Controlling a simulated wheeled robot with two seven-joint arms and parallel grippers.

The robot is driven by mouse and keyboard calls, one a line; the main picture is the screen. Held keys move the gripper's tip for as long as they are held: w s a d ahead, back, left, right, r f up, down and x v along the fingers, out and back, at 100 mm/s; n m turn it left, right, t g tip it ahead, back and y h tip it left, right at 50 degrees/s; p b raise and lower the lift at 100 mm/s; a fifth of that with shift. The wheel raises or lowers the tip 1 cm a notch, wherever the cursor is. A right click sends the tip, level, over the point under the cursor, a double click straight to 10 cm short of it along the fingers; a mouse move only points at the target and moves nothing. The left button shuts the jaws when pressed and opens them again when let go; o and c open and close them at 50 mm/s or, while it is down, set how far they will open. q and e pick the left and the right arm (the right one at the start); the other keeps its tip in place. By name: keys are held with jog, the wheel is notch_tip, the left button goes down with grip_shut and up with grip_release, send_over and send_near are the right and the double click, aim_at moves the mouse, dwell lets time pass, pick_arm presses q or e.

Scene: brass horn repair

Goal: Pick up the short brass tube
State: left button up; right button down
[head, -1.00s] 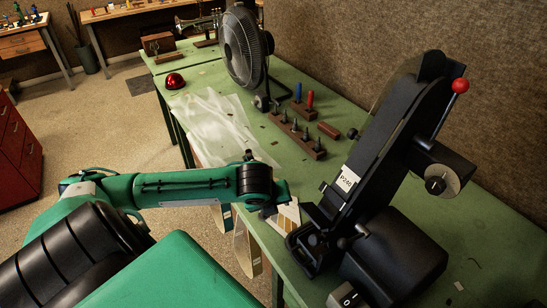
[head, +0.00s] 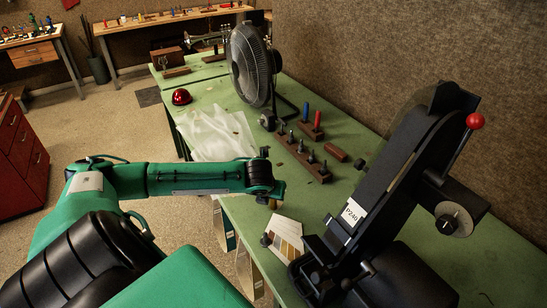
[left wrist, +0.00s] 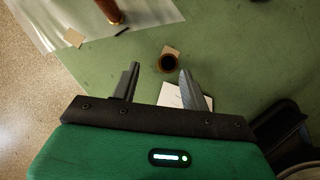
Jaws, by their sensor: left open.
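A short round tube (left wrist: 167,63) with a brown rim and dark open mouth stands on the green bench in the left wrist view, seen nearly end-on; it looks like the short brass tube. My left gripper (left wrist: 156,84) is open and empty, its fingertips on either side of the line to the tube and just short of it. In the head view my left gripper (head: 274,194) is over the bench's near edge, and a small brownish patch (head: 272,204) beside it may be the tube, mostly hidden. My right gripper is out of view.
A fanned strip card (head: 288,234) lies near the gripper. A black belt grinder (head: 385,190) stands to the right. A wooden block with pegs (head: 305,163), a fan (head: 252,65) and a clear sheet (head: 215,135) are beyond. A reddish-brown cylinder (left wrist: 110,10) lies at the wrist view's top.

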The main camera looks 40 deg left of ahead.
pick_arm(q)
jog(key=shift+w+f, duration=0.2)
jog(key=shift+f, duration=0.15)
jog(key=x, duration=0.1)
jog(key=p+x, duration=0.1)
jog(key=x, duration=0.2)
jog(key=shift+w+d+f+p, duration=0.2)
jog(key=shift+d+f+p, duration=0.05)
jog(key=shift+p, duration=0.15)
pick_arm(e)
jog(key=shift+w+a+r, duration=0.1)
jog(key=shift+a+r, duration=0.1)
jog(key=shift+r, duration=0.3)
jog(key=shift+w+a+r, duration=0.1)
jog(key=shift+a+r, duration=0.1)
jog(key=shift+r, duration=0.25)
pick_arm(q)
jog(key=shift+c, duration=0.3)
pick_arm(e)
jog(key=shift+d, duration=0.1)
pick_arm(q)
grip_shut()
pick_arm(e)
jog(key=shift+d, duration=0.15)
